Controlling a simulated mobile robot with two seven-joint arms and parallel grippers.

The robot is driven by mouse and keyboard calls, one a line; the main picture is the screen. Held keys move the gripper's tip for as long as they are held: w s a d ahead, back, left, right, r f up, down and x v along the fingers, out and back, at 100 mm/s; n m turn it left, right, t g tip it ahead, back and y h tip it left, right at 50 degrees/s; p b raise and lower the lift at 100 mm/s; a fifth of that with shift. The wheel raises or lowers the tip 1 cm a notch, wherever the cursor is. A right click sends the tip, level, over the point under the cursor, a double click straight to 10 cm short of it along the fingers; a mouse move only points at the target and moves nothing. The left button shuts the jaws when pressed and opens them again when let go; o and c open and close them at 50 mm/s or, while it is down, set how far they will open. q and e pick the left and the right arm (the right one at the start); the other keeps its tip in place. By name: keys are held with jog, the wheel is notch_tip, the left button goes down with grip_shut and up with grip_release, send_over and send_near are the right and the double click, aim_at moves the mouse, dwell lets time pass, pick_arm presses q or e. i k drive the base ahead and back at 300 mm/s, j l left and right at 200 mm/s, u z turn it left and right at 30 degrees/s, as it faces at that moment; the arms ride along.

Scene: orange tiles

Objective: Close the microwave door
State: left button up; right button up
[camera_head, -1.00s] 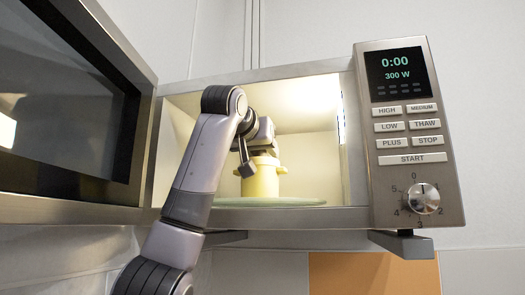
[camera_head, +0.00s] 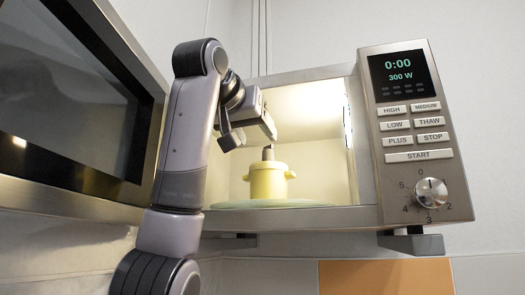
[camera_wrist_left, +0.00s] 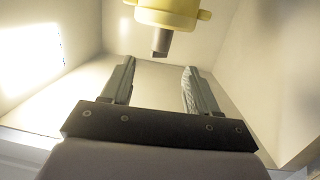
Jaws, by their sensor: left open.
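The microwave door (camera_head: 70,95) stands wide open on the left in the head view, its dark window facing the opening. The microwave (camera_head: 415,140) has a lit, bright cavity. A yellow pot with two side handles (camera_head: 268,181) stands upright on the turntable (camera_head: 270,204) inside; the wrist view shows it too (camera_wrist_left: 168,12). My left gripper (camera_head: 250,136) is at the cavity's mouth, above and left of the pot, apart from it. In the wrist view its two fingers (camera_wrist_left: 160,90) are spread with nothing between them. My right gripper does not show.
The control panel (camera_head: 413,105) with buttons and a dial (camera_head: 431,192) is right of the cavity and reads 0:00. The microwave rests on wall brackets (camera_head: 412,243). Orange and white wall tiles show below it. My left arm stands between door and cavity.

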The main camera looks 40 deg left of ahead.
aim_at(35, 180)
jog(key=k+l, duration=0.35)
jog(key=l, duration=0.15)
jog(key=k+l, duration=0.35)
jog(key=l, duration=0.2)
jog(key=k+l, duration=0.4)
jog(key=l, duration=0.1)
